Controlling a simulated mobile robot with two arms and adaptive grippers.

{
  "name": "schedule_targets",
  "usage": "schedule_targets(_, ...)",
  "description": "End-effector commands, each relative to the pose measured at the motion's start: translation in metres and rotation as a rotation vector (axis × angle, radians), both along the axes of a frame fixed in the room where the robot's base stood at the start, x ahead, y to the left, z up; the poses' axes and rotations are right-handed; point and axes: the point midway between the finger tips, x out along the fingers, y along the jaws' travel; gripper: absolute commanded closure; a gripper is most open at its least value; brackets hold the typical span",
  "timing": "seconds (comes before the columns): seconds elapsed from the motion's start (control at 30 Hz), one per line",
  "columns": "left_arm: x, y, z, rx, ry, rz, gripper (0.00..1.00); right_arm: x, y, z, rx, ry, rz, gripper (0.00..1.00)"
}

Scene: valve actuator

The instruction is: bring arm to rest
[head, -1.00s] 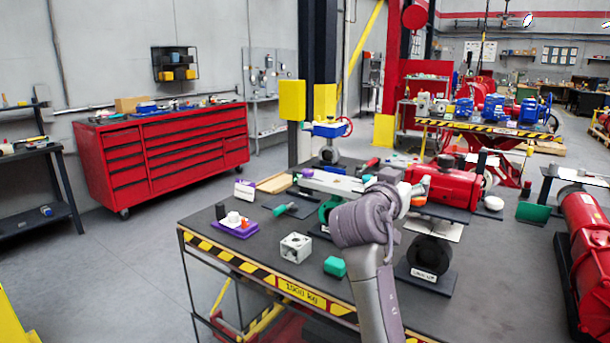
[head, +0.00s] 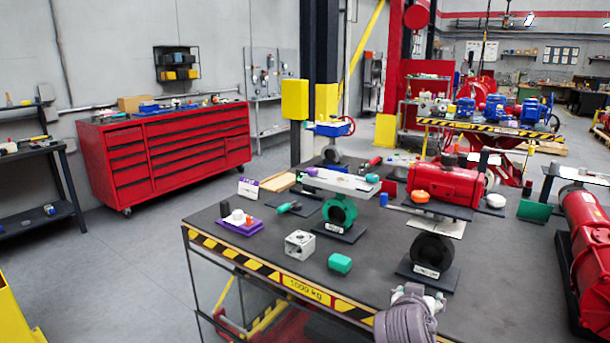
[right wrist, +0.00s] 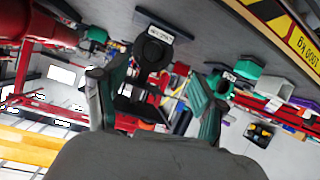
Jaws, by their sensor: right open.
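My right gripper (right wrist: 158,88) is open in the right wrist view. Its two fingers stand apart with nothing held between them. Beyond them, and clear of them, a black ring-shaped valve (right wrist: 153,52) on a labelled base shows, with the picture upside down. In the head view my right arm (head: 405,322) is at the bottom edge, just in front of the table, below the same black valve (head: 431,254). The fingers cannot be made out there. My left gripper is not in view.
The work table (head: 375,270) holds a green valve (head: 341,214), a red actuator (head: 447,186), a grey metal block (head: 300,244), a teal block (head: 340,263) and a purple holder (head: 237,226). Floor (head: 110,265) at left is clear.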

Motion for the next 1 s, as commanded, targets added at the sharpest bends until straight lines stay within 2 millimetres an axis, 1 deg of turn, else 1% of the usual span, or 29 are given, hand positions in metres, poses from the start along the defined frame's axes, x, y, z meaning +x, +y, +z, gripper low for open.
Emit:
schedule_targets(0.03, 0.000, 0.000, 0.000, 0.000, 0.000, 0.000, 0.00, -0.024, -0.005, -0.036, 0.013, 0.075, 0.022, 0.29)
schedule_targets(0.07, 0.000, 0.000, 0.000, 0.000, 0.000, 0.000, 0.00, -0.039, -0.006, -0.054, 0.023, 0.119, 0.040, 0.29)
schedule_targets(0.1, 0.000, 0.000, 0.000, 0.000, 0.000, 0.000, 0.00, -0.060, -0.006, -0.077, 0.035, 0.177, 0.067, 0.29)
schedule_targets(0.17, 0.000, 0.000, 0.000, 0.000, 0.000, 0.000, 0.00, -0.093, -0.006, -0.109, 0.056, 0.263, 0.111, 0.29)
schedule_targets(0.2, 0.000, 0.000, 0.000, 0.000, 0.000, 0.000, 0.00, -0.116, -0.005, -0.127, 0.068, 0.320, 0.142, 0.29)
schedule_targets(0.3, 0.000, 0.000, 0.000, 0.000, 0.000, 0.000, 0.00, -0.168, -0.001, -0.159, 0.096, 0.438, 0.217, 0.29)
schedule_targets(0.4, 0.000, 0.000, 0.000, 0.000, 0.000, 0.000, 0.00, -0.208, 0.004, -0.178, 0.121, 0.526, 0.279, 0.29)
schedule_targets(0.5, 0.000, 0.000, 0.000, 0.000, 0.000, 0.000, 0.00, -0.243, 0.009, -0.190, 0.140, 0.597, 0.333, 0.29)
schedule_targets(0.7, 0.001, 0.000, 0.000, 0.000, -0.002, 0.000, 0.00, -0.300, 0.018, -0.203, 0.173, 0.713, 0.430, 0.29)
schedule_targets(0.93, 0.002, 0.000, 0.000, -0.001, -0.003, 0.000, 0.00, -0.357, 0.029, -0.207, 0.211, 0.822, 0.532, 0.29)
schedule_targets(1.0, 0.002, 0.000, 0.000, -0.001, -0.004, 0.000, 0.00, -0.347, 0.029, -0.225, 0.211, 0.822, 0.526, 0.29)
